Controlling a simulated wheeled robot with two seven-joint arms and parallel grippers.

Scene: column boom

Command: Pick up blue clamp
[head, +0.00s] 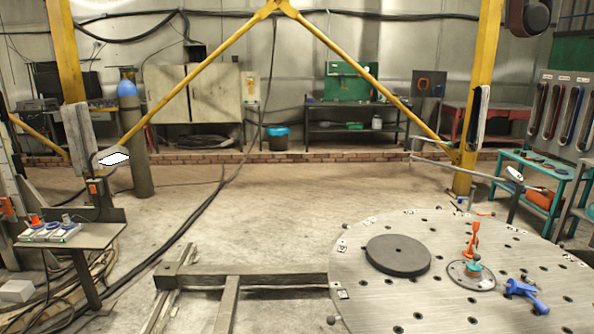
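A blue clamp (526,293) lies on the round perforated metal table (390,300) at the lower right, near the table's right side. It is right of and nearer than an orange-handled clamp (472,240) with a teal part, which stands upright on a round metal plate (471,275). The blue clamp shows whole and nothing covers it. Neither of my grippers shows in the head view.
A dark round disc (398,255) lies on the table, left of the orange clamp. A metal frame (240,282) joins the table's left side. A small side table (75,236) with devices stands at left. Open concrete floor (270,210) lies beyond.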

